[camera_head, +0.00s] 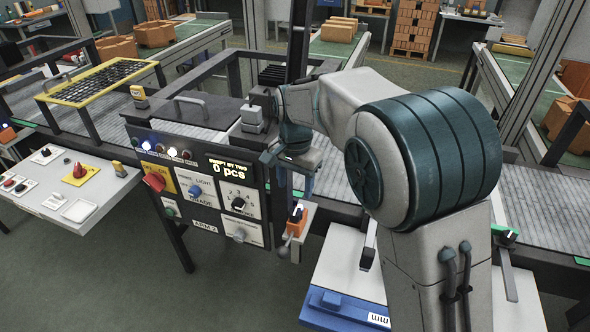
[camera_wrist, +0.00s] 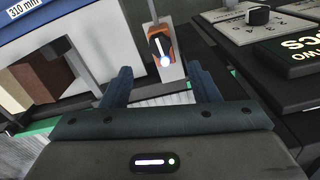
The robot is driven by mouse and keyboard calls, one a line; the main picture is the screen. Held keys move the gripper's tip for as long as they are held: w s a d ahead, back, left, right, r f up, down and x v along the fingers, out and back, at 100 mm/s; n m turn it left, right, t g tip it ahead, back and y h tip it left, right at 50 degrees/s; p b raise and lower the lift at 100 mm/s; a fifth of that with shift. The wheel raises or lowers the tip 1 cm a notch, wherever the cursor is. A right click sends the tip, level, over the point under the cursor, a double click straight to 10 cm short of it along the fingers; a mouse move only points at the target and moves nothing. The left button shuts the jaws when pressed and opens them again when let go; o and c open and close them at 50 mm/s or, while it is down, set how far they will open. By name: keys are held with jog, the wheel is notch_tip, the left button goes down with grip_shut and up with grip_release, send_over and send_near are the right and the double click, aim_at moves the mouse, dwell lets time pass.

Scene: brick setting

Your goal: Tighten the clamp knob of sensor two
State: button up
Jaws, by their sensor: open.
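An orange sensor (camera_head: 296,216) with a black top sits on a pale bracket at the right side of the control panel. I see no number on it, so I cannot tell whether it is sensor two. A lever with a round grey end hangs below it. In the wrist view the orange sensor (camera_wrist: 160,44) lies ahead, between the fingertips in the picture, with a bright bluish-white spot on it. My gripper (camera_head: 288,171) is above the sensor and apart from it; in the wrist view my gripper (camera_wrist: 160,76) is open, with nothing between its fingers.
The control panel (camera_head: 216,210), with knobs and a "0 pcs" display, stands left of my gripper. A grey roller conveyor (camera_head: 335,180) runs behind it. A blue-edged box (camera_head: 330,305) marked "mm" stands below my arm. A side console (camera_head: 70,195) is at left.

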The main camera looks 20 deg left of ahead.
notch_tip(320, 180, up, 5)
jog(key=shift+r, duration=0.1)
dwell(0.3)
